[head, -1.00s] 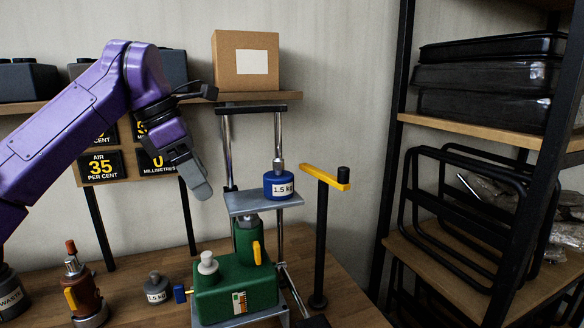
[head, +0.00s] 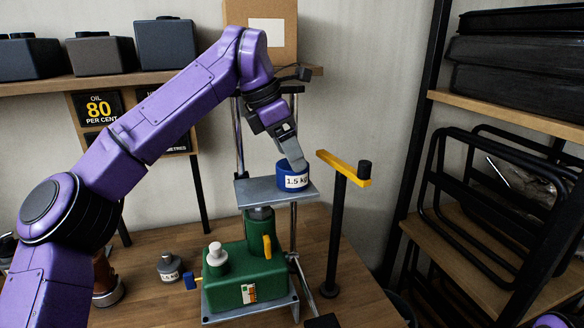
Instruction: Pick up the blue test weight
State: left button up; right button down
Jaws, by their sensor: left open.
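The blue test weight (head: 292,178), labelled 1.5 kg, stands upright on the grey platform (head: 250,192) above a green pump body (head: 245,272). My purple left arm reaches in from the left. My left gripper (head: 297,160) points down at the top of the weight and covers its upper part. The gripper is open. One grey finger is visible; the other is hidden, and I cannot tell whether it touches the weight. My right gripper is not in view.
A yellow lever (head: 343,168) on a black post stands just right of the weight. A chrome-post frame rises behind the platform. A grey weight (head: 169,266) stands on the wooden table at left. A cardboard box (head: 268,30) is on the shelf above. A black rack (head: 430,100) stands at right.

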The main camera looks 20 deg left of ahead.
pick_arm(q)
jog(key=x, duration=0.3)
jog(key=shift+s+d+f, duration=0.2)
jog(key=shift+d+f, duration=0.1)
jog(key=shift+w+f, duration=0.15)
jog(key=shift+w, duration=0.15)
jog(key=shift+s+a, duration=0.1)
jog(key=shift+s, duration=0.15)
jog(key=c, duration=1.3)
jog(key=shift+r, duration=0.3)
grip_shut()
jog(key=shift+w, duration=0.15)
